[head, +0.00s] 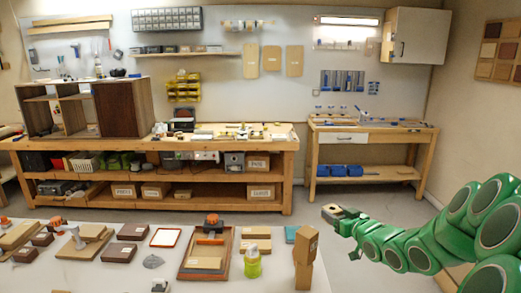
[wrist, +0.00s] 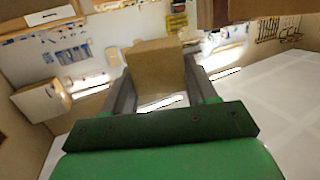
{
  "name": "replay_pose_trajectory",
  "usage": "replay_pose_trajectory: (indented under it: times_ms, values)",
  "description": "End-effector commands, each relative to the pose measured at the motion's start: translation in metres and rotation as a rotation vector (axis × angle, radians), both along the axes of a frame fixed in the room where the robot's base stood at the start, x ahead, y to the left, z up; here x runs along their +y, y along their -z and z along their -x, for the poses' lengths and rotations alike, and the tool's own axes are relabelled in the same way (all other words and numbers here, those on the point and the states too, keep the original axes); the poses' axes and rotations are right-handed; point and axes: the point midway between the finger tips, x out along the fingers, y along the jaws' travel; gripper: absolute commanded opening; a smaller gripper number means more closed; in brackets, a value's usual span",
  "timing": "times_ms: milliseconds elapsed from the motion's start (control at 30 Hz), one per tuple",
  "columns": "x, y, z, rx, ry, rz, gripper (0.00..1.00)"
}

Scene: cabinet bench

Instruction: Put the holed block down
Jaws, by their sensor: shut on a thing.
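My gripper (wrist: 158,90) is shut on a tan wooden block, the holed block (wrist: 156,66), which sits between the two dark fingers in the wrist view. The face of the block seen there is plain; no hole can be made out. In the head view my gripper (head: 346,217) reaches in from the right on the green arm. The held block (head: 333,212) is small at its tip, with a dark patch on top, and looks raised off the surface.
Workbenches stand behind, across open floor.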

Motion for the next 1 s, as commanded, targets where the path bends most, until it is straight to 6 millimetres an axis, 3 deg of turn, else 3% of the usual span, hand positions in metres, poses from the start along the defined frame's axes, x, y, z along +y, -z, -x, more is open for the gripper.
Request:
replay_pose_trajectory:
  times_ms: [100, 300, 467, 800, 1000]
  values:
    - [0.009, -0.025, -0.006, -0.006, 0.035, -0.002, 0.22]
    - [0.02, -0.046, -0.009, -0.001, 0.074, -0.002, 0.22]
    - [0.028, -0.052, -0.01, 0.0, 0.084, 0.002, 0.22]
    - [0.084, -0.054, -0.011, -0.001, 0.081, 0.001, 0.22]
    - [0.096, -0.053, -0.012, -0.001, 0.099, 0.001, 0.22]
